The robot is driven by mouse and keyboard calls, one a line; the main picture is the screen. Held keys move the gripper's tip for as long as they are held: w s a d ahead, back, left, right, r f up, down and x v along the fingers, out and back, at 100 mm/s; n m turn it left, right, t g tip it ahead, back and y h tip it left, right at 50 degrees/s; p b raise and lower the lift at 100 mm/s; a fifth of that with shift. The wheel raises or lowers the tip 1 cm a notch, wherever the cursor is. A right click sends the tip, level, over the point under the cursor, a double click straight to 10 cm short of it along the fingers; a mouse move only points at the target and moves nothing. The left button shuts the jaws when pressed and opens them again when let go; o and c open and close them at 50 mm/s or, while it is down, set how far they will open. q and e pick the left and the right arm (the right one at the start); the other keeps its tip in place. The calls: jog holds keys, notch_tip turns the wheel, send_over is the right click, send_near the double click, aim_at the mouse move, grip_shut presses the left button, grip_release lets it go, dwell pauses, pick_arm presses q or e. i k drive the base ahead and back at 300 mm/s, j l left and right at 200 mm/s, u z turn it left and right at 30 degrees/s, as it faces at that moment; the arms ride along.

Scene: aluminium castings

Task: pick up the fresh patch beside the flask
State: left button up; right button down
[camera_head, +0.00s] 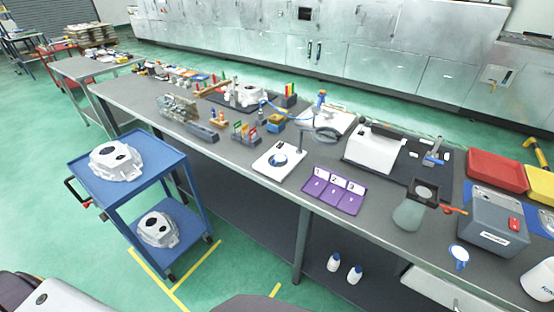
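A grey-green, flask-like translucent shape (408,215) stands near the front edge of the long grey bench (250,190), at the right. A dark square piece with a pale round centre (424,191) is just behind it. I cannot tell for sure which thing is the fresh patch; nothing beside the flask shape is clearly one at this size. Neither of my grippers shows in this view.
A purple tray (345,204) with numbered sections lies left of the flask shape. A grey box (494,228) and an orange-handled tool (452,211) are to its right. A white machine (374,152) stands behind. A blue cart (192,160) with castings is at the left.

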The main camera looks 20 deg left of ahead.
aim_at(462, 256)
jog(key=z, duration=1.3)
